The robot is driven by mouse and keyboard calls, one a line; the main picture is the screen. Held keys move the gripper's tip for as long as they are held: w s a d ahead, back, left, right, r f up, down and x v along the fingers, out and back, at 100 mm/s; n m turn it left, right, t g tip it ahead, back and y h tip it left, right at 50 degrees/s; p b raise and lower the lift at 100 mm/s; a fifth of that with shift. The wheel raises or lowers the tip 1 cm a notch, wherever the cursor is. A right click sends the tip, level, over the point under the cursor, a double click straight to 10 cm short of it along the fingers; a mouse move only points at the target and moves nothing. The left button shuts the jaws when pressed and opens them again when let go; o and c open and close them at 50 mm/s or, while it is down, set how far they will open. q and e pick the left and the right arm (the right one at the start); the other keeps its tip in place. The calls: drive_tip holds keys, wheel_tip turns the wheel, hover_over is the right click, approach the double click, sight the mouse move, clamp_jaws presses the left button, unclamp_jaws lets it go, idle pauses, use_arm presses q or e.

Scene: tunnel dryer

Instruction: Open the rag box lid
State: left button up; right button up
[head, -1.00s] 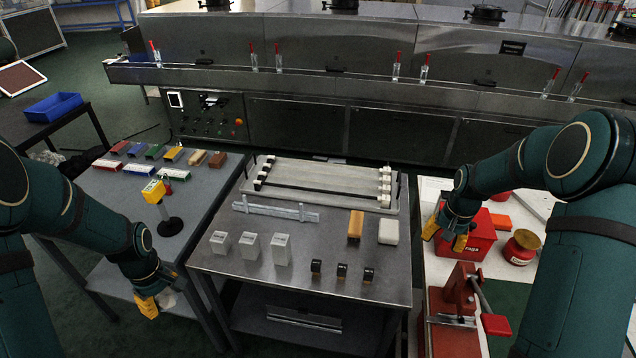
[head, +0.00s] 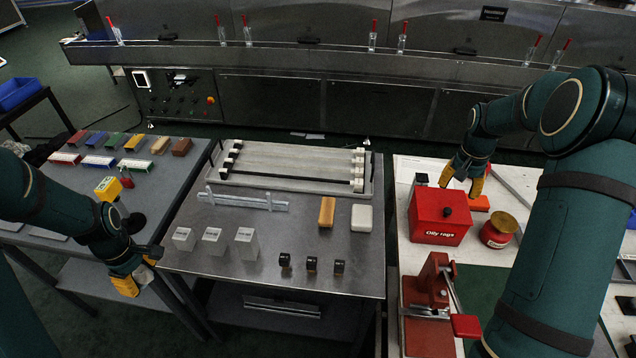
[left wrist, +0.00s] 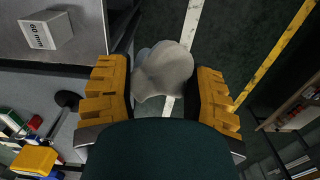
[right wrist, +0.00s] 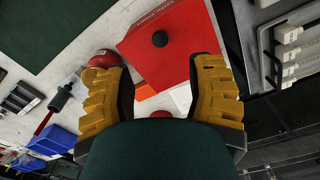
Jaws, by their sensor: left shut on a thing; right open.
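The red rag box (head: 436,226), lettered "Oily rags", stands on the white table at the right. Its lid is down, with a black knob (head: 447,211) on top. My right gripper (head: 462,184) is open and empty, above the far side of the box. In the right wrist view the box (right wrist: 180,65) and its knob (right wrist: 160,39) lie beyond the open fingers (right wrist: 160,100), apart from them. My left gripper (head: 139,280) is shut on a pale crumpled rag (left wrist: 163,72), beside the left edge of the middle table.
A red round can (head: 498,230) stands right of the box, with an orange block (head: 480,203) behind. A red press with a lever (head: 432,285) stands in front. The middle steel table (head: 290,262) holds grey blocks, black blocks and a roller tray (head: 295,178).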

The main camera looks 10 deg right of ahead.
sight(448, 209)
wheel_tip(448, 209, down, 9)
drive_tip(key=shift+f+b, duration=0.1)
drive_tip(key=shift+b, duration=0.25)
clamp_jaws()
